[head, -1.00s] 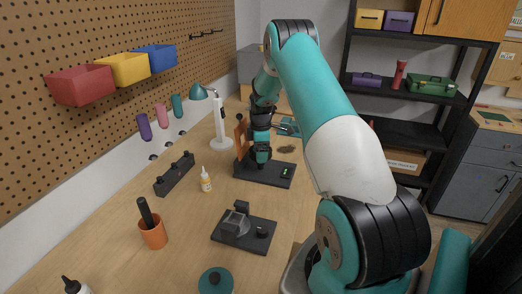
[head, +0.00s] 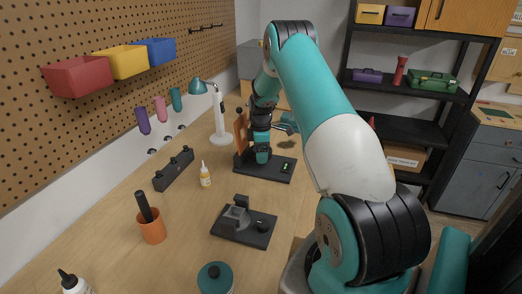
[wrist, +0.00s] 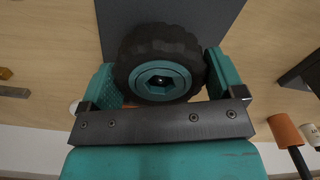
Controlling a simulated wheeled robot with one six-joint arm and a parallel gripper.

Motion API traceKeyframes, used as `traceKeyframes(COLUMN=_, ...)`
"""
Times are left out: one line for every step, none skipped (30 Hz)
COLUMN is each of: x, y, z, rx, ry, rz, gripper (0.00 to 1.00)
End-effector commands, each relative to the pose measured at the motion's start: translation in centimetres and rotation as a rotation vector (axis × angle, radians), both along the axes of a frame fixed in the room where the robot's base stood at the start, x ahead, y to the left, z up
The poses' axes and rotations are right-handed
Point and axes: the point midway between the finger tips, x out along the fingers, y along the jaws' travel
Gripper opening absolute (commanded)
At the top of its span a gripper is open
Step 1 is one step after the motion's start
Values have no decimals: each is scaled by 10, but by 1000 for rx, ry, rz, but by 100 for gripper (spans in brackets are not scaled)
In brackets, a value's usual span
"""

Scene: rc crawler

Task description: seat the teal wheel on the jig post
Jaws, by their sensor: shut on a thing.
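The teal wheel, a black knobbly tyre (wrist: 160,42) with a teal hub (wrist: 163,81), sits between the two teal fingers of my gripper (wrist: 162,72) in the wrist view. My gripper is shut on the tyre's sides. A dark plate shows behind the wheel. In the head view my gripper (head: 262,156) is low over a dark base (head: 262,172) with a small green light. The wheel is hard to make out there. The jig post does not show; the wheel and gripper may hide it, so I cannot tell whether the wheel is on it.
An orange upright piece (head: 240,133) and a white lamp (head: 220,130) stand close to the gripper. A glue bottle (head: 205,176), a black rack (head: 174,168), a second dark base (head: 243,226) and an orange cup (head: 151,230) are nearer. Bench between them is clear.

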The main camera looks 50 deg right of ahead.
Motion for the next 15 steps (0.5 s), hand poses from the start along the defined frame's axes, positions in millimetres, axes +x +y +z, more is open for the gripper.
traceKeyframes(x=0, y=0, z=-2, rx=0, ry=0, rz=0, gripper=64)
traceKeyframes(x=0, y=0, z=-3, rx=0, ry=0, rz=0, gripper=64)
traceKeyframes(x=0, y=0, z=-4, rx=0, ry=0, rz=0, gripper=64)
traceKeyframes(x=0, y=0, z=-5, rx=0, ry=0, rz=0, gripper=64)
traceKeyframes(x=0, y=0, z=-5, rx=0, ry=0, rz=0, gripper=64)
traceKeyframes(x=0, y=0, z=-6, rx=0, ry=0, rz=0, gripper=64)
traceKeyframes(x=0, y=0, z=-7, rx=-1, ry=-1, rz=0, gripper=64)
traceKeyframes(x=0, y=0, z=-8, rx=-1, ry=-1, rz=0, gripper=64)
traceKeyframes(x=0, y=0, z=-9, rx=-1, ry=-1, rz=0, gripper=64)
traceKeyframes(x=0, y=0, z=-9, rx=-1, ry=-1, rz=0, gripper=64)
traceKeyframes(x=0, y=0, z=-10, rx=-1, ry=-1, rz=0, gripper=64)
traceKeyframes(x=0, y=0, z=-11, rx=-1, ry=-1, rz=0, gripper=64)
traceKeyframes(x=0, y=0, z=-12, rx=-1, ry=-1, rz=0, gripper=64)
traceKeyframes(x=0, y=0, z=-13, rx=-1, ry=-1, rz=0, gripper=64)
traceKeyframes(x=0, y=0, z=-14, rx=-1, ry=-1, rz=0, gripper=64)
